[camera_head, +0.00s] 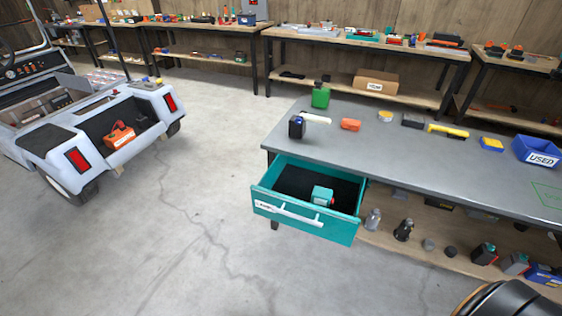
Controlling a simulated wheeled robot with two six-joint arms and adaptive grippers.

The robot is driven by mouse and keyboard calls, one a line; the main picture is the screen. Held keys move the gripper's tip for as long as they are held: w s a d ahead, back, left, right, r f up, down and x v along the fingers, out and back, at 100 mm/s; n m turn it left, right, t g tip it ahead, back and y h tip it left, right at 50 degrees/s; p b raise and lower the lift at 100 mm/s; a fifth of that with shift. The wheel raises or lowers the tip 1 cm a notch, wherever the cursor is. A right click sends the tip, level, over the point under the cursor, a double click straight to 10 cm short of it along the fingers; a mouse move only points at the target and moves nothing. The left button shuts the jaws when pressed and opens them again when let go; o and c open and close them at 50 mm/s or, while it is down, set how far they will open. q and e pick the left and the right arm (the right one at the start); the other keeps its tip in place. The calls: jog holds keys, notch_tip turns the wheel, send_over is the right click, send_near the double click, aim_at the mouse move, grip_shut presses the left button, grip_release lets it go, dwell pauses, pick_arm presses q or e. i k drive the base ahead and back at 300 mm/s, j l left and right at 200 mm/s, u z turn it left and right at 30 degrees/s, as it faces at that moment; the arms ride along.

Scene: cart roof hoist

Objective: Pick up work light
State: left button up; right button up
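No object is clearly identifiable as the work light. A dark block (297,127) with a white bar-shaped part (316,118) stands near the left end of the grey workbench (345,155). A teal, boxy device (322,195) with a small red part sits in the open teal drawer (305,227) under the bench's left end. I cannot tell whether either one is the light. Neither of my grippers is in view.
A green can (320,96), an orange item (350,124), a yellow tool (448,130) and a blue bin marked USED (540,150) stand on the bench. The pulled-out drawer juts into the floor space. A white cart (95,140) stands left; open concrete floor lies between.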

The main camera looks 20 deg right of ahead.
aim_at(321, 197)
jog(key=z, duration=0.9)
jog(key=i+l+u, duration=0.25)
jog(key=i, duration=0.2)
